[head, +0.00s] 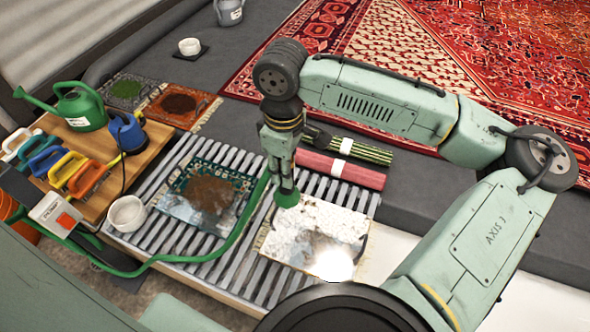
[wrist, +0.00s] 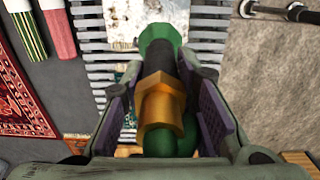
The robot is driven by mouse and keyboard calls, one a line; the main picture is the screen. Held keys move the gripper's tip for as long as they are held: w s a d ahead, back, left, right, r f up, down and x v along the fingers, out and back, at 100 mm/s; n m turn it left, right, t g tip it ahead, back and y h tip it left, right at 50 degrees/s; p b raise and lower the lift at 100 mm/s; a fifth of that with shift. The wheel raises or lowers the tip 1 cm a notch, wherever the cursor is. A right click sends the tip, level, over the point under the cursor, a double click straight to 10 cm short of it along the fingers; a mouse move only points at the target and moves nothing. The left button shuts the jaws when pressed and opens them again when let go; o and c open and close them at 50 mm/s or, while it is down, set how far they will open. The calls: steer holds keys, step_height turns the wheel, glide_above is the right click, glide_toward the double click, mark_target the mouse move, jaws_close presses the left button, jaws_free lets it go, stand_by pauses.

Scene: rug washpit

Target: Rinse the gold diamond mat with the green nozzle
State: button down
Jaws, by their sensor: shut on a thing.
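The green nozzle (head: 287,198) hangs in my gripper (head: 282,172), pointing down just above the upper-left part of a foam-covered mat (head: 318,228). White foam hides most of its pattern; a pale tan edge shows, so I cannot confirm gold diamonds. A bright wet or shiny patch lies at its lower right. In the wrist view my gripper (wrist: 165,85) is shut on the nozzle, whose green tip (wrist: 161,36) and brass collar (wrist: 160,105) show between the fingers. The foamy mat (wrist: 140,18) lies beyond the tip. No water stream is clear.
A teal mat (head: 210,192) with a brown stain lies left on the slatted rack (head: 180,238). The green hose (head: 215,255) loops across the rack. Rolled red (head: 340,170) and striped rugs (head: 362,150) lie behind. Brushes, a watering can (head: 80,108) and a white bowl (head: 127,213) stand left.

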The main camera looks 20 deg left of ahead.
steer(key=shift+a+b, duration=0.6)
steer(key=shift+a, duration=2.4)
steer(key=shift+w+p, duration=1.35)
steer(key=shift+w, duration=2.25)
steer(key=w+d+p, duration=0.1)
steer(key=d, duration=2.5)
steer(key=shift+w+d, duration=0.25)
steer(key=shift+d, duration=0.1)
